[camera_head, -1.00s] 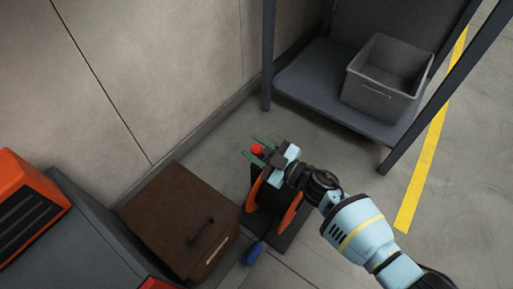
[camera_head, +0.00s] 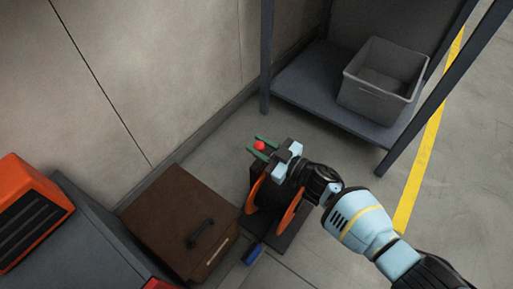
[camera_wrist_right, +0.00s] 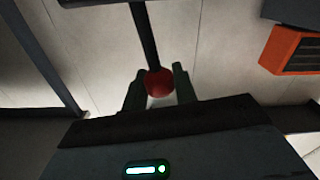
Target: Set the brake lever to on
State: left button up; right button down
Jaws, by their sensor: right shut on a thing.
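The brake lever's red knob (camera_head: 259,146) shows between the green fingers of my right gripper (camera_head: 257,147), beside a reel with orange flanges (camera_head: 257,192). In the right wrist view the knob (camera_wrist_right: 159,82) sits between the two fingers (camera_wrist_right: 157,86), and the lever's dark rod (camera_wrist_right: 146,35) runs up from it. My right gripper is shut on the knob. The lever's base and any on or off marking cannot be made out. My left gripper is not in view.
A brown box with a black handle (camera_head: 178,218) stands left of the reel. A blue object (camera_head: 254,254) is low by the reel. A grey bin (camera_head: 374,98) sits on a dark shelf (camera_head: 315,101) behind. An orange machine (camera_head: 30,218) is at the far left. Floor at right is clear.

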jog(key=shift+w+d+m, duration=0.45)
jog(key=shift+w+m, duration=0.1)
jog(key=shift+m, duration=0.35)
jog(key=shift+w+d+f+m, duration=0.1)
jog(key=shift+w+d+m, duration=0.2)
jog(key=shift+m, duration=0.3)
jog(key=shift+w+d+m, duration=0.2)
jog(key=shift+w+m, duration=0.15)
jog(key=shift+m, duration=0.25)
jog(key=shift+w+d+f+m+b, duration=0.2)
jog(key=shift+w+d+m+b, duration=0.2)
jog(key=shift+m, duration=0.4)
jog(key=shift+w+d+f, duration=0.1)
jog(key=shift+w+d, duration=0.05)
jog(key=shift+w, duration=0.15)
jog(key=shift+d, duration=0.1)
jog(key=c, duration=1.1)
grip_release()
jog(key=shift+w, duration=0.1)
